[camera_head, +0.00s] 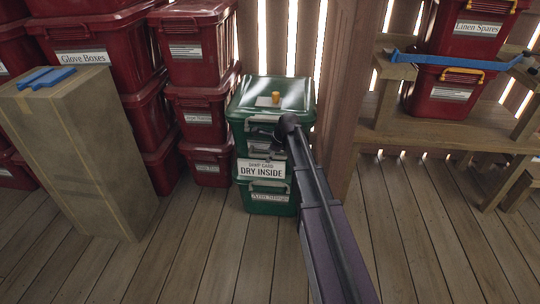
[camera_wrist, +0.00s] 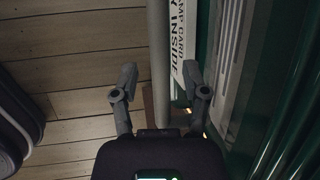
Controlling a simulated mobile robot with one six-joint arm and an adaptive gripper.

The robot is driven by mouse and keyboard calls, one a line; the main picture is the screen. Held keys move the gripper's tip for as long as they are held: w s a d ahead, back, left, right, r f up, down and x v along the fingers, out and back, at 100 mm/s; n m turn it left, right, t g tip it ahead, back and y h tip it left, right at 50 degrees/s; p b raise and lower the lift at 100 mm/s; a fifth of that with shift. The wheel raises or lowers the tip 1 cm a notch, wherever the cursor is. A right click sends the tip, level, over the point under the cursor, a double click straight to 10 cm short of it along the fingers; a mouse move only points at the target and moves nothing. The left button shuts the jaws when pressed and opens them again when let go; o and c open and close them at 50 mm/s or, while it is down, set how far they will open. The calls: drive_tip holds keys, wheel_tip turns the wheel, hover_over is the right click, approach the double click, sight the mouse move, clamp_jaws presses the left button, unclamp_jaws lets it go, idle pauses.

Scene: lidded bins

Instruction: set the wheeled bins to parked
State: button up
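Two green lidded bins stand stacked, an upper one (camera_head: 238,125) with a small orange knob (camera_head: 276,97) on its lid and a lower one (camera_head: 268,207) on the floor. Both have grey handles on the front. A white card (camera_head: 262,169) reading "DRY INSIDE" hangs on the front; part of it shows in the wrist view (camera_wrist: 178,45). My gripper (camera_wrist: 160,82) is open, its two fingers on either side of a grey bar (camera_wrist: 159,50) that looks like a bin handle, with gaps visible. In the head view my arm hides part of the upper bin's front. I see no wheels.
Red lidded bins (camera_head: 90,55) are stacked behind and left. A tall tan box (camera_head: 85,150) with a blue item (camera_head: 46,78) on top stands at the left. A wooden post (camera_head: 340,90) and shelf (camera_head: 440,125) are right. The plank floor in front is clear.

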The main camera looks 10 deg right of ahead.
clamp_jaws()
drive_tip(key=w+d, duration=0.3)
drive_tip(key=w, duration=0.7)
drive_tip(key=w+d, duration=0.3)
drive_tip(key=w, duration=0.6)
drive_tip(key=shift+w+d, duration=0.2)
drive_tip(key=shift+w, duration=0.15)
drive_tip(key=shift+o, duration=0.8)
unclamp_jaws()
drive_tip(key=shift+s, duration=0.2)
